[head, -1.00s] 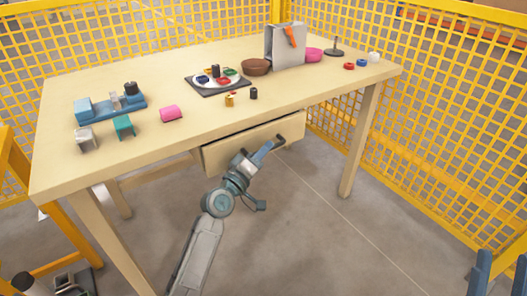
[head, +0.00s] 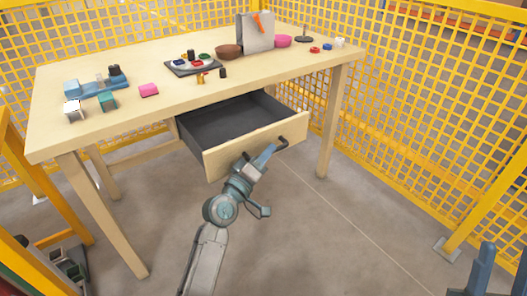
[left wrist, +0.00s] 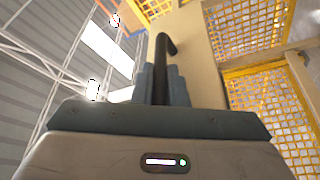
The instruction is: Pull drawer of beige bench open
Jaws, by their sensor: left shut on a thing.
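The beige bench (head: 140,123) stands in the middle of the head view. Its drawer (head: 222,162) is pulled out well past the bench edge, and its dark grey inside shows empty where visible. My left gripper (head: 268,153) is at the drawer front, shut on the dark handle (head: 283,142). In the left wrist view the black handle (left wrist: 161,75) runs between the two blue-grey fingers and bends over at its top. My right gripper is not clearly in view.
Yellow mesh fencing (head: 420,120) closes in the back and right. The floor before the drawer is clear.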

